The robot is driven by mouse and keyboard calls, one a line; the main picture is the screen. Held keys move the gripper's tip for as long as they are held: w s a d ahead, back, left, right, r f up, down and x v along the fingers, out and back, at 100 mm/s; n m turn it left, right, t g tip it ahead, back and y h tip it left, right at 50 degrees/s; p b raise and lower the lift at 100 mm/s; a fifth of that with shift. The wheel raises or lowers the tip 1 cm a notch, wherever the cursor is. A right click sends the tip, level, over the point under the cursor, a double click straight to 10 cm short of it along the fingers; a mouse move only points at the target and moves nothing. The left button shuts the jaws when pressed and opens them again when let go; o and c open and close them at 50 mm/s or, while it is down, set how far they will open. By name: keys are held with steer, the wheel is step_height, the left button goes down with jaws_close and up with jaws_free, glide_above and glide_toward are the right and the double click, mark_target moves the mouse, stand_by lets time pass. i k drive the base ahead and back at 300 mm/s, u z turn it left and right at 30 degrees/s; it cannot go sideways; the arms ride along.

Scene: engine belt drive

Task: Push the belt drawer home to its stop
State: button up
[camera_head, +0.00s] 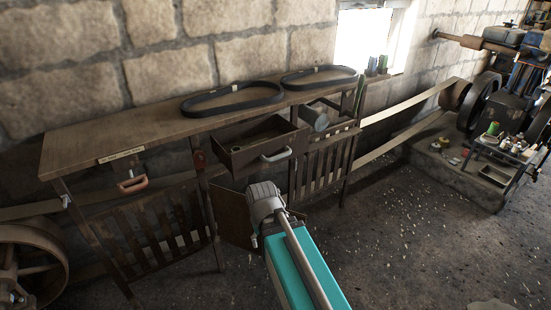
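A wooden drawer (235,160) stands pulled out from under the bench top near the middle of the camera_head view. Its pale curved handle (276,155) is on the front, and its inside is dark, with contents I cannot make out. My gripper end (264,200) is a grey mass in front of and below the drawer, apart from the handle in the picture. Its fingers cannot be made out, so I cannot tell whether it is open or shut. Two dark looped belts lie on the bench top, a left one (190,109) and a right one (345,81).
The wooden bench (85,142) runs along the stone wall, with slatted panels below. An orange-brown handle (132,185) sits under its left end. A grey cylinder (317,117) is right of the drawer. Machinery (510,95) and a small cart stand at right. The floor (420,240) between is open.

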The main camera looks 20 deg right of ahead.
mark_target(287, 141)
steer(key=u, duration=0.05)
steer(key=k, duration=0.8)
steer(key=z, duration=0.75)
steer(key=i, duration=1)
steer(key=u, duration=0.05)
